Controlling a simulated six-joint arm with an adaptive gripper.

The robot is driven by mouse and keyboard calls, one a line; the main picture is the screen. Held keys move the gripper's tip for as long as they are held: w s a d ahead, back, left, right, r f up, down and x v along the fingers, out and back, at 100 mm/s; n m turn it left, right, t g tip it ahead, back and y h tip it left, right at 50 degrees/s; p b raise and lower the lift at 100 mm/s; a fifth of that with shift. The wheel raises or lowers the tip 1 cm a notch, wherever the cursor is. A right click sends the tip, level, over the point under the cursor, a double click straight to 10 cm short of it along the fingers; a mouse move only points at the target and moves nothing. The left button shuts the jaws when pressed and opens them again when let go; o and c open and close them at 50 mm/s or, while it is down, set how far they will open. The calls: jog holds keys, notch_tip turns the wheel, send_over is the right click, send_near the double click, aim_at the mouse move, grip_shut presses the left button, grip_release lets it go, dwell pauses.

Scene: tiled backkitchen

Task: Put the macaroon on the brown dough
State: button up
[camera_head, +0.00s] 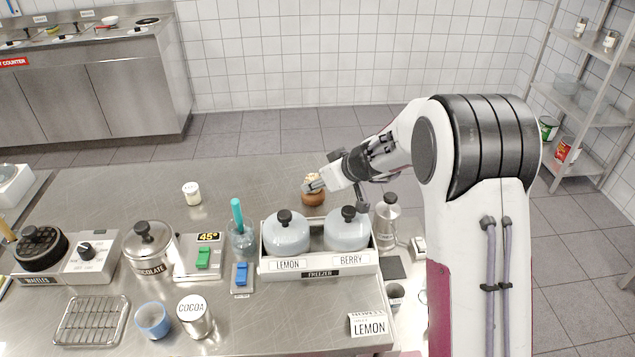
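A small brown rounded thing (313,199), which looks like the brown dough, sits on the steel counter behind the freezer box. A pale cream piece (312,177) shows just above it; it may be the macaroon, but it is too small to be sure. My gripper (314,186) reaches in from the right, with its fingertips at the brown thing and the pale piece. The fingers partly cover both. I cannot tell whether the fingers are open or closed on something, or whether the pale piece touches the brown thing.
In front stands the freezer box (318,273) with lidded lemon and berry pots. A turquoise-handled tool in a glass jar (241,240) and a small white jar (192,193) are to the left.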

jog(key=shift+f, duration=0.1)
jog(key=o, duration=1)
jog(key=shift+s+d+r, duration=0.15)
jog(key=shift+s+r, duration=0.05)
jog(key=shift+r, duration=0.25)
jog(key=v, duration=1.1)
jog(key=shift+s+r, duration=0.1)
